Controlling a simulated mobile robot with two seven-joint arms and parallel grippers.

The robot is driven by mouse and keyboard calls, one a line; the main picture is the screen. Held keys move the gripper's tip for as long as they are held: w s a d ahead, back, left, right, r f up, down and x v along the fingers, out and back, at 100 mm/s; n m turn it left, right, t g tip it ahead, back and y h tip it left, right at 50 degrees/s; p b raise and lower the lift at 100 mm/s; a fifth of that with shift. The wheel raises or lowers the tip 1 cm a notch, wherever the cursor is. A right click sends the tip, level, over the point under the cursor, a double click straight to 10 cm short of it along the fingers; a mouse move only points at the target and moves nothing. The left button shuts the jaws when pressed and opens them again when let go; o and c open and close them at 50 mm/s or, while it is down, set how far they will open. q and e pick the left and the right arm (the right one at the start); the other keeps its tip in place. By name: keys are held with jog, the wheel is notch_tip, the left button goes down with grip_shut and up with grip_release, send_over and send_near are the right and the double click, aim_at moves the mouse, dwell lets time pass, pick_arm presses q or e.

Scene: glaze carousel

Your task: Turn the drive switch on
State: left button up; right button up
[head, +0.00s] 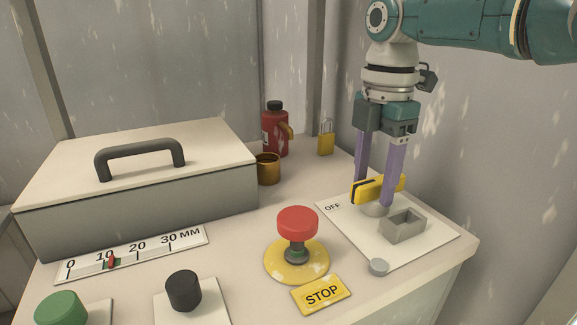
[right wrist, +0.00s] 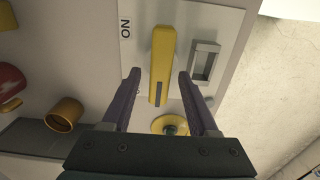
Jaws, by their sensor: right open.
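The drive switch is a yellow handle (head: 393,184) on a white plate (head: 345,222) at the right end of the bench. OFF shows on the plate in the head view. ON shows beside the handle (right wrist: 163,50) in the right wrist view. My right gripper (head: 374,192) points down at the handle, with its purple fingers open. In the right wrist view the fingers (right wrist: 159,76) are on either side of the handle, with gaps; I cannot tell whether they touch it. My left gripper is not in view.
A grey bracket (head: 403,228) and a grey knob (head: 379,267) are on the plate. A red stop button (head: 297,220) stands left of it. A padlock (head: 326,143), a red bottle (head: 275,135) and a brass cup (head: 267,170) stand behind. A lidded box (head: 130,215) fills the left.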

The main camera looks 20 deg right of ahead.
grip_shut()
dwell(0.3)
